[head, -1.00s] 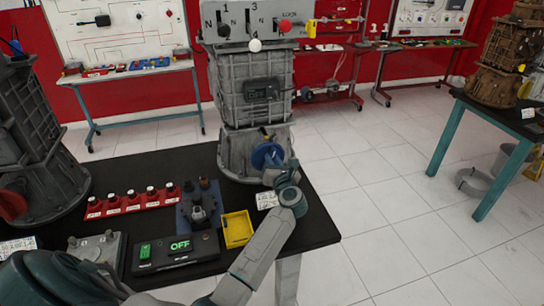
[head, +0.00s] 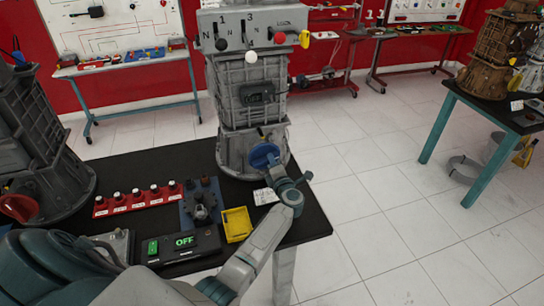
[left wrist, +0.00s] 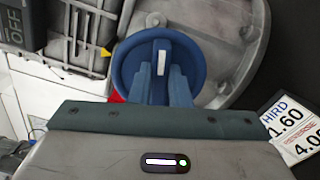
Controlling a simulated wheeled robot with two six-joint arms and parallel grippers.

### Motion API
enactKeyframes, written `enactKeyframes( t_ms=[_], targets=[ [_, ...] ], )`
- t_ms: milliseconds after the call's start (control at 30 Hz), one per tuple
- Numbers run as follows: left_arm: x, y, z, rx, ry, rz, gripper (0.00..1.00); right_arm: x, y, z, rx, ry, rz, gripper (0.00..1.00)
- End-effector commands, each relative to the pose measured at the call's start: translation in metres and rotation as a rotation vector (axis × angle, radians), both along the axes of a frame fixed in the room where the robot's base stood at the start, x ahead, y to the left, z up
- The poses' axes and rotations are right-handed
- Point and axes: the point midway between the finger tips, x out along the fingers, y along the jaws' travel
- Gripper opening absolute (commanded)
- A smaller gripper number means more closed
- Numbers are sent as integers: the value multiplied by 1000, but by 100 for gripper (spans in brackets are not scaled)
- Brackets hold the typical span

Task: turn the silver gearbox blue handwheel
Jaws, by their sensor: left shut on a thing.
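The silver gearbox (head: 251,100) stands upright on the black table, with shift levers on its top panel. Its blue handwheel (head: 262,153) is low on the front side and also shows in the left wrist view (left wrist: 133,55) as a round blue rim with a white mark at its middle. My left gripper (head: 273,164) reaches the handwheel from the front right. In the left wrist view its two blue-grey fingers (left wrist: 167,82) are shut on the wheel's middle; the exact contact is partly hidden. My right gripper is in neither view.
A dark gearbox (head: 40,150) stands at the left. A price card (head: 265,196) lies near the handwheel. Open floor is at right.

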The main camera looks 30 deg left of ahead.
Motion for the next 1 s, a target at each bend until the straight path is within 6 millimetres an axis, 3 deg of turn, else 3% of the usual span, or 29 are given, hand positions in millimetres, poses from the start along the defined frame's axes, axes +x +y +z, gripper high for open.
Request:
enactKeyframes(
  t_ms=[400, 1000],
  targets=[
    [0, -1, -5, 227, 268, 0, 0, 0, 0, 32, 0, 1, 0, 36],
    [0, 0, -11, 347, 408, 1, 0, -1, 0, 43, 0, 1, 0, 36]
  ],
)
